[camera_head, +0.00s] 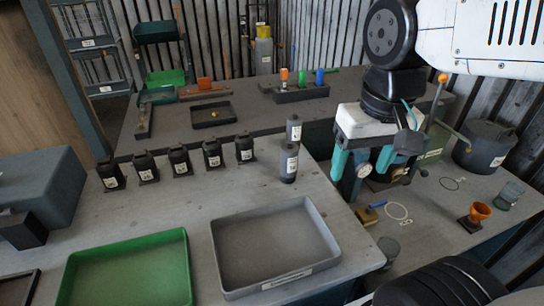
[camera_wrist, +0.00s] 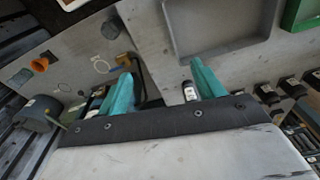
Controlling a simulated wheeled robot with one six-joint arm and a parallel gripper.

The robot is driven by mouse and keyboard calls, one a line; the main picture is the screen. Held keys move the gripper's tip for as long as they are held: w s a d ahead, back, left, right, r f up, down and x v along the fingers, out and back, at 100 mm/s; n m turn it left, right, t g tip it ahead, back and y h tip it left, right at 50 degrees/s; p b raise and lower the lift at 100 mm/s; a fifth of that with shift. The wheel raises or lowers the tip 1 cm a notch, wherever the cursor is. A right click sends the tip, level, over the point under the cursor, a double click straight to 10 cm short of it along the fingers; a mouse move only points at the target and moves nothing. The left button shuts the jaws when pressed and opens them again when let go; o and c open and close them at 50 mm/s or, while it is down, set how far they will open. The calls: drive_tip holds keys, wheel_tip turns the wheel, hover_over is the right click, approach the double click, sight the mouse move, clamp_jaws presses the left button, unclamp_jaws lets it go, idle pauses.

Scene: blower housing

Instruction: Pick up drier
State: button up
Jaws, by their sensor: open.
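A dark grey labelled cylinder (camera_head: 289,163), which may be the drier, stands upright near the grey bench's back right edge; its label is too small to read. A second, smaller labelled cylinder (camera_head: 294,128) stands just behind it. My gripper (camera_head: 361,168) has teal fingers spread apart with nothing held between them. It hangs to the right of both cylinders, apart from them. In the wrist view my gripper (camera_wrist: 160,70) shows both fingers, and a labelled dark cylinder (camera_wrist: 189,92) shows beyond them, close to the right finger; I cannot tell which of the two it is.
A grey tray (camera_head: 322,232) and a green tray (camera_head: 180,268) lie on the front bench. Several black labelled parts (camera_head: 146,166) stand in a row at its back left. On the right bench are an orange funnel (camera_head: 480,211), a glass jar (camera_head: 508,196) and a large pot (camera_head: 483,150).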

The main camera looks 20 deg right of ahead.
drive_tip(key=w+a+m, duration=0.1)
drive_tip(key=w+m, duration=0.3)
drive_tip(key=w, duration=0.8)
drive_tip(key=m+g, duration=0.1)
drive_tip(key=m, duration=0.1)
hover_over(290, 147)
drive_tip(key=s, duration=0.2)
drive_tip(key=f, duration=0.4)
drive_tip(key=shift+w+d+f, duration=0.15)
drive_tip(key=shift+w+f, duration=0.1)
drive_tip(key=w, duration=0.1)
drive_tip(key=f, duration=0.1)
drive_tip(key=w+f+m, duration=0.1)
drive_tip(key=shift+w+a+f, duration=0.1)
drive_tip(key=shift+w+a, duration=0.15)
drive_tip(key=shift+w, duration=0.1)
drive_tip(key=f, duration=0.6)
drive_tip(key=shift+s+d+f, duration=0.2)
drive_tip(key=shift+s, duration=0.1)
drive_tip(key=shift+f, duration=0.45)
drive_tip(key=c, duration=1.3)
